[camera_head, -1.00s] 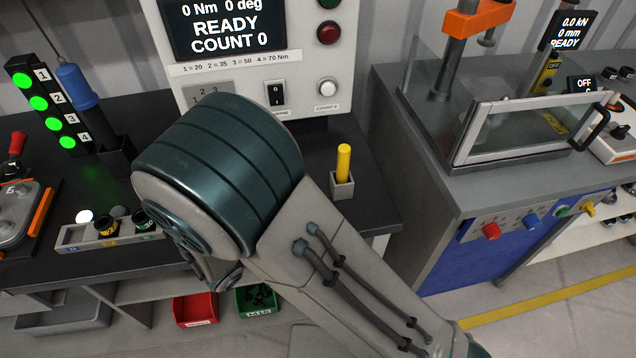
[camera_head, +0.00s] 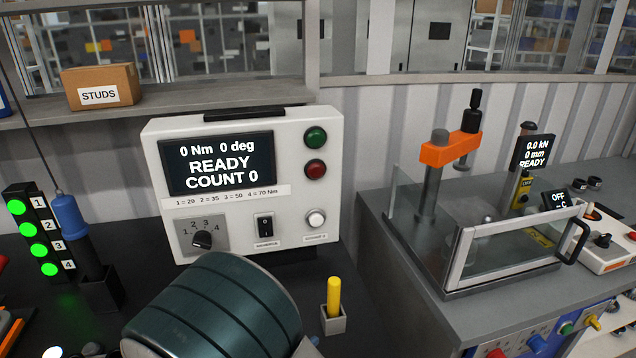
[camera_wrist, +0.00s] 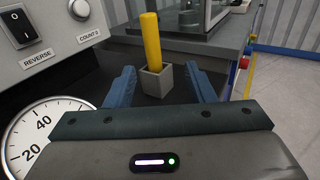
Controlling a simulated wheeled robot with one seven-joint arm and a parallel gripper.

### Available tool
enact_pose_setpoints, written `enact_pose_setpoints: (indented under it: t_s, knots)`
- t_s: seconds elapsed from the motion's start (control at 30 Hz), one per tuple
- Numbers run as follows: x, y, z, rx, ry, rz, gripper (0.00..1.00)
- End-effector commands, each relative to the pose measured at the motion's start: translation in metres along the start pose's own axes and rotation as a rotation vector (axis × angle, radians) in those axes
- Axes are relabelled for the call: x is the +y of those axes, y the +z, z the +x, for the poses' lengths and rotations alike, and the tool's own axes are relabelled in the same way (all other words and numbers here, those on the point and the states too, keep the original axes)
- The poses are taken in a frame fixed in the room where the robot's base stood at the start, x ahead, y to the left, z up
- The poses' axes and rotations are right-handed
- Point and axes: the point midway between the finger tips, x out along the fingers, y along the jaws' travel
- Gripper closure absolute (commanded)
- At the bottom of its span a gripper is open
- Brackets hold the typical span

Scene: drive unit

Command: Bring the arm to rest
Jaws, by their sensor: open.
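My gripper (camera_wrist: 163,90) shows in the wrist view with its two blue fingers spread apart and nothing between them in its grasp. Beyond the fingers stands a yellow rod (camera_wrist: 151,40) upright in a small grey square holder (camera_wrist: 157,80). I cannot tell the exact distance from the fingertips to the holder. In the head view the yellow rod (camera_head: 333,296) and its holder (camera_head: 333,320) stand on the dark bench, right of my dark green arm joint.
A blue tool (camera_head: 72,222) sits in a black holder at left. A press with a clear guard (camera_head: 510,245) stands on the grey bench at right. A round gauge (camera_wrist: 45,130) is close at lower left.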

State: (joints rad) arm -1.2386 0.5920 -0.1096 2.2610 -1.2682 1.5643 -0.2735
Motion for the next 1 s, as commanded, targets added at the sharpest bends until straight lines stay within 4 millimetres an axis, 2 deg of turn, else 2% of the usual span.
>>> enact_pose_setpoints:
  t_s: [0.07,0.2,0.3,0.4,0.6,0.7,1.0]
  knots:
    - [-0.016,0.007,0.018,0.054,-0.094,0.051,0.51]
    - [-0.061,0.018,0.054,0.199,-0.337,0.203,0.51]
    - [-0.096,0.023,0.071,0.304,-0.522,0.342,0.51]
    - [-0.127,0.027,0.079,0.399,-0.697,0.495,0.51]
    - [-0.175,0.034,0.081,0.557,-1.015,0.846,0.51]
    - [-0.190,0.039,0.078,0.618,-1.155,1.044,0.51]
    - [-0.211,0.067,0.071,0.723,-1.460,1.698,0.51]
